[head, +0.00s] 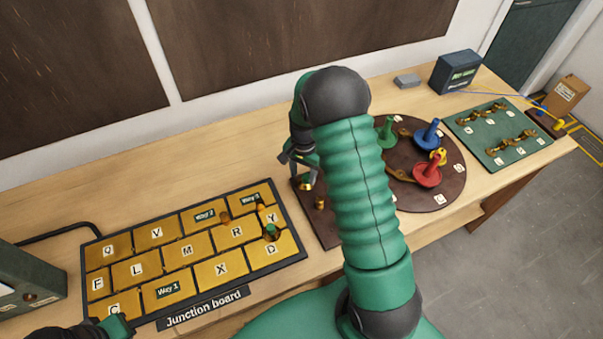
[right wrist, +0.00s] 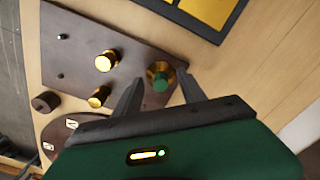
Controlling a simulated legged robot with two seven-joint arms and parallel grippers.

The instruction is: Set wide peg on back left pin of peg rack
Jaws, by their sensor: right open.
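The peg rack is a dark brown plate (right wrist: 125,65) on the bench, partly hidden behind my right arm in the head view (head: 327,232). A peg with a wide brass flange and green top (right wrist: 160,76), seemingly the wide peg, stands at the rack's back left corner; its brass also shows below the gripper (head: 305,184). My right gripper (right wrist: 160,90) is open, its fingers on either side of this peg. Whether they touch it is unclear. Two brass pegs (right wrist: 106,61) (right wrist: 98,97) stand elsewhere on the rack. My left gripper (head: 117,325) is partly in view at bottom left.
The junction board (head: 190,250) with yellow lettered tiles lies left of the rack. A round dark board (head: 445,185) with green, blue and red pegs stands right of it. A green terminal plate (head: 497,133) and a dark box (head: 455,72) lie further right.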

